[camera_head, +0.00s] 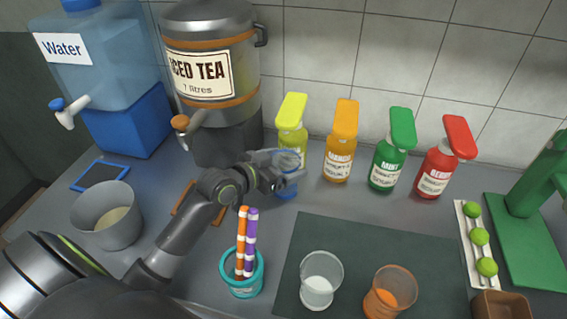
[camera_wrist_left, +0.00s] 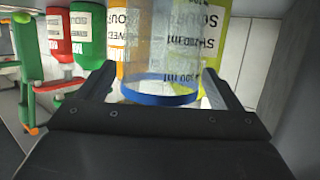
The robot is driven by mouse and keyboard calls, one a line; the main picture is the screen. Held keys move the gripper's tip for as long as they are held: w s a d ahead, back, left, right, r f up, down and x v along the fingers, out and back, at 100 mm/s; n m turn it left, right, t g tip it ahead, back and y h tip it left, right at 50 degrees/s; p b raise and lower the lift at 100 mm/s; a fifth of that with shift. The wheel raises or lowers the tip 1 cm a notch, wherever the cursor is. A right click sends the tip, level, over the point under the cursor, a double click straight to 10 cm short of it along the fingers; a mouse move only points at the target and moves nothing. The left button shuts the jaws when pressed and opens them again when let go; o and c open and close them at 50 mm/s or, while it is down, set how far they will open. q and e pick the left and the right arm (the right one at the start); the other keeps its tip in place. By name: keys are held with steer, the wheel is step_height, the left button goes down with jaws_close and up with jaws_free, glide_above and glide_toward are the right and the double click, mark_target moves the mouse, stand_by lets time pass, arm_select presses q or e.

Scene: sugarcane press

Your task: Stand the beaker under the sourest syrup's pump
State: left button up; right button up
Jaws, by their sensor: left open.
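The clear beaker with a blue base (camera_head: 287,190) is at the foot of the yellow syrup bottle (camera_head: 291,139). It also shows in the left wrist view, where its blue ring (camera_wrist_left: 158,92) lies between my fingers. My left gripper (camera_head: 283,163) is open around the beaker, partly hiding it. To the right stand the orange bottle (camera_head: 341,150), the green mint bottle (camera_head: 391,160) and the red bottle (camera_head: 440,165), each with a pump head. Labels mention sweet and sour; their numbers are too small to read surely. My right gripper is out of view.
A teal cup (camera_head: 242,285) with coloured sticks, a glass of white stuff (camera_head: 319,292) and a glass of orange stuff (camera_head: 381,303) stand in front. A grey pot (camera_head: 105,225) is left, the iced tea urn (camera_head: 224,120) behind. Limes (camera_head: 479,237) and a green press (camera_head: 530,215) are right.

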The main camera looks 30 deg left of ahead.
arm_select(q)
steer(key=v, duration=1.2)
steer(key=shift+p, duration=0.45)
steer(key=shift+f, duration=0.1)
